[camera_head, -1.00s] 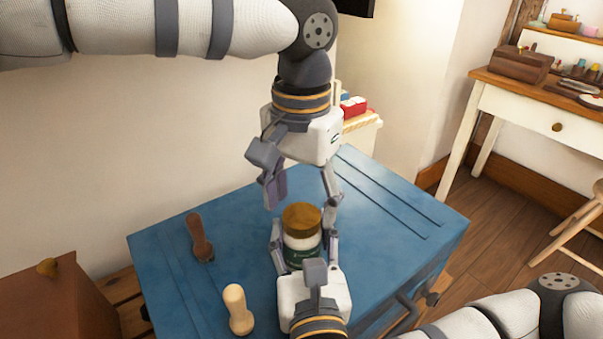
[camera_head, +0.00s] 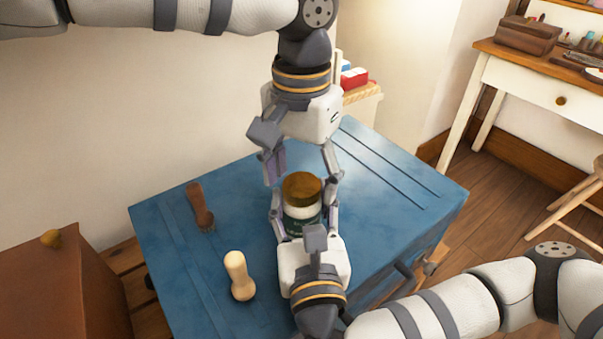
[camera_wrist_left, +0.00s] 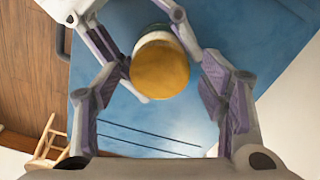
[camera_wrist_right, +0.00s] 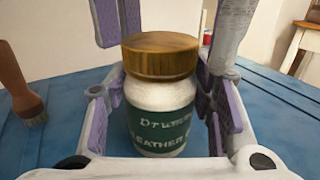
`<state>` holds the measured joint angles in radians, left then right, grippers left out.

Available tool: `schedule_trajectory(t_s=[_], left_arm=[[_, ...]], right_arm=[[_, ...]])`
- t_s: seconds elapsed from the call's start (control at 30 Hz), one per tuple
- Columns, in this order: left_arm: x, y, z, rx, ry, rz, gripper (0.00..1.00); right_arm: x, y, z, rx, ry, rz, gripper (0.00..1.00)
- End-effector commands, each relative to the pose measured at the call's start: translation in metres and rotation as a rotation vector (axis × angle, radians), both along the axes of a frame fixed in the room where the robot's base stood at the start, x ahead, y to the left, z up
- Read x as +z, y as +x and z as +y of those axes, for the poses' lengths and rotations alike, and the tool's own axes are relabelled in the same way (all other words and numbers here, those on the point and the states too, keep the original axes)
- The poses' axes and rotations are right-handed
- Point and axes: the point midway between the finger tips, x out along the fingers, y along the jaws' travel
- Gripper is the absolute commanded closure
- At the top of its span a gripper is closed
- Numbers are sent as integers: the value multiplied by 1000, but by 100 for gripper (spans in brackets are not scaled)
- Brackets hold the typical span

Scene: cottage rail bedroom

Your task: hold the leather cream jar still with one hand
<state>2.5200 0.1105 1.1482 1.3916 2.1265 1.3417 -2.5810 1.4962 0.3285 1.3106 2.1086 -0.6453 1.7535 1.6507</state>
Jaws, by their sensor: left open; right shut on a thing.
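The leather cream jar (camera_head: 302,213) stands upright on the blue chest top (camera_head: 400,200). It has a brown-gold lid, a white body and a green label, clear in the right wrist view (camera_wrist_right: 160,125). My right gripper (camera_head: 304,222) is shut on the jar's body, one finger on each side. My left gripper (camera_head: 302,182) points down from above, open, with its fingers spread around and above the lid. In the left wrist view the lid (camera_wrist_left: 160,68) sits between the open fingers, and I see no clear contact.
A brown cabinet (camera_head: 60,295) is at lower left. A white table (camera_head: 525,85) with a box stands at right. The chest's right side is clear.

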Motion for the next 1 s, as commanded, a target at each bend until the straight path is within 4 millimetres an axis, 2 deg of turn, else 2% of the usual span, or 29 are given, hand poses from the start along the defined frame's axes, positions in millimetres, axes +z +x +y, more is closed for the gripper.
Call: schedule_trajectory(t_s=[0.07,0.3,0.53,0.57,0.6,0.67,1.0], left_arm=[[4,0,0,0,-2,-1,35],[41,0,0,1,-1,-2,35],[45,0,0,1,0,0,35],[45,0,0,1,0,0,35],[45,0,0,1,0,0,35],[45,0,0,0,0,0,35],[45,0,0,0,0,0,35]], right_arm=[[0,0,0,0,0,0,100],[0,0,0,0,0,0,100],[0,0,0,0,0,0,100],[0,0,0,0,0,0,48],[0,0,0,0,0,0,39],[0,0,0,0,0,0,27],[0,-3,0,1,0,1,27]])
